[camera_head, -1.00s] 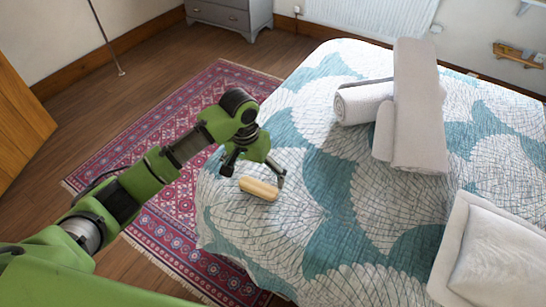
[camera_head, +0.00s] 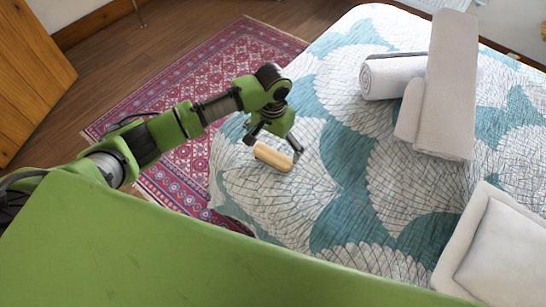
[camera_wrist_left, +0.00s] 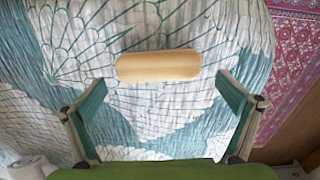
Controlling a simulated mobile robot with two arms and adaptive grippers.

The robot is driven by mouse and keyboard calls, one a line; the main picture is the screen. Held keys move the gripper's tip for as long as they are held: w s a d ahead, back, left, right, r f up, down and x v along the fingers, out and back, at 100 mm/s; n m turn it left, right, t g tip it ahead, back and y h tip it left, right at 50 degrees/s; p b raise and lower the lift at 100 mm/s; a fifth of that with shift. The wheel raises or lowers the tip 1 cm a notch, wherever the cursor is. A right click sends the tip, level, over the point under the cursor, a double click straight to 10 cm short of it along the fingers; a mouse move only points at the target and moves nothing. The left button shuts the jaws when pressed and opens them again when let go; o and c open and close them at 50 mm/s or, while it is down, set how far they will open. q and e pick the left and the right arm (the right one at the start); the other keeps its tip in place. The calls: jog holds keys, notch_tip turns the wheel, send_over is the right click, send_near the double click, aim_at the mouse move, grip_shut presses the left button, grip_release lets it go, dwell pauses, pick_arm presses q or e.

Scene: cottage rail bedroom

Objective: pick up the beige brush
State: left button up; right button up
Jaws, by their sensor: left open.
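The beige brush (camera_head: 273,157) lies on the bed near its left edge in the head view. It also shows in the left wrist view (camera_wrist_left: 158,66), lying crosswise, its pale top face up. My left gripper (camera_head: 272,145) is open above the brush in the head view. In the left wrist view my left gripper's two fingers (camera_wrist_left: 163,112) stand wide apart, with the brush beyond their tips and roughly centred between them. Nothing is between the fingers. My right gripper is not in view.
The bed (camera_head: 340,215) has a teal and white patterned cover. Rolled towels (camera_head: 440,95) lie at its far right, and a white pillow (camera_head: 500,250) is at the lower right. A red rug (camera_head: 215,85) lies on the wooden floor left of the bed. The cover around the brush is clear.

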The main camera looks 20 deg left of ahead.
aim_at(273, 155)
pick_arm(q)
jog(key=f, duration=0.4)
jog(key=shift+s+d, duration=0.1)
jog(key=shift+s, duration=0.15)
jog(key=c, duration=1)
jog(key=shift+c, duration=0.2)
jog(key=shift+r, duration=0.1)
jog(key=shift+r, duration=0.4)
notch_tip(273, 155, up, 2)
jog(key=shift+r, duration=0.25)
jog(key=s+r, duration=0.3)
jog(key=s, duration=0.1)
jog(key=s+d+r, duration=0.1)
jog(key=s+r, duration=0.2)
jog(key=s, duration=0.2)
jog(key=s+d+r, duration=0.1)
jog(key=s+r, duration=0.2)
jog(key=s, duration=0.1)
jog(key=shift+s+d+r+p, duration=0.1)
jog(key=shift+s+r+p, duration=0.2)
jog(key=shift+s, duration=0.1)
